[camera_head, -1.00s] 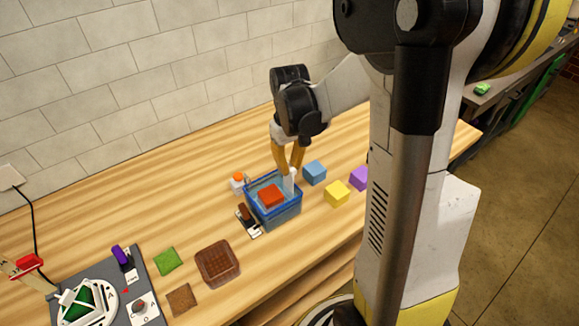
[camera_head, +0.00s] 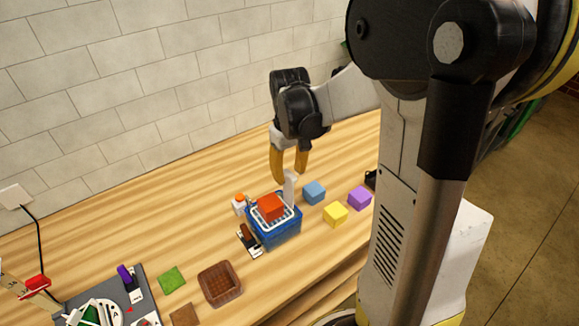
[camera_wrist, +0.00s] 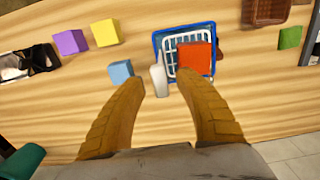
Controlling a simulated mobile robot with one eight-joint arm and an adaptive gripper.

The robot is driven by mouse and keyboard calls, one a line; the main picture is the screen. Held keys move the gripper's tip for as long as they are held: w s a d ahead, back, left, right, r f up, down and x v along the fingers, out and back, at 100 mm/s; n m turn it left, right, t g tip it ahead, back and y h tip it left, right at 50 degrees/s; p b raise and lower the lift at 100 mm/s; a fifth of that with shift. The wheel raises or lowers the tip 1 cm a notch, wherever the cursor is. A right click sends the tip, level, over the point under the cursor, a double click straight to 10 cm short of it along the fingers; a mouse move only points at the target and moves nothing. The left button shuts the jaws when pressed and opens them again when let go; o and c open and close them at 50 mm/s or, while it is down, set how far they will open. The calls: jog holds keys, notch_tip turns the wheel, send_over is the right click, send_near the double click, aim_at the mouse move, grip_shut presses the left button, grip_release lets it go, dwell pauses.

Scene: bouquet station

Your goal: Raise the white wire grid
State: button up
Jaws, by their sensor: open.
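The white wire grid (camera_head: 284,222) sits at about rim level of the blue basket (camera_head: 279,236), with a red block (camera_head: 270,207) on it. Its pale upright handle (camera_head: 290,188) stands at the basket's back edge. The wrist view shows the grid (camera_wrist: 176,57) inside the blue rim (camera_wrist: 157,42), the red block (camera_wrist: 195,58) and the handle (camera_wrist: 159,78). My gripper (camera_head: 290,178) is open, its yellow fingers apart on either side of and just above the handle top. I cannot tell whether a finger touches it.
Blue (camera_head: 314,193), yellow (camera_head: 335,213) and purple (camera_head: 360,198) blocks lie right of the basket. A small white bottle with an orange top (camera_head: 239,204) and a dark lever on a plate (camera_head: 248,240) stand close left. A brown tray (camera_head: 220,284) lies front left.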

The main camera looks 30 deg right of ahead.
notch_tip(320, 180, up, 12)
dwell(0.4)
dwell(0.3)
jog(key=s+a+f+t+b, duration=0.7)
jog(key=s+a+f+b, duration=0.4)
jog(key=a+f+b, duration=0.1)
notch_tip(320, 180, down, 3)
jog(key=shift+a+r+b, duration=0.2)
jog(key=shift+a+b, duration=0.2)
jog(key=shift+a, duration=0.35)
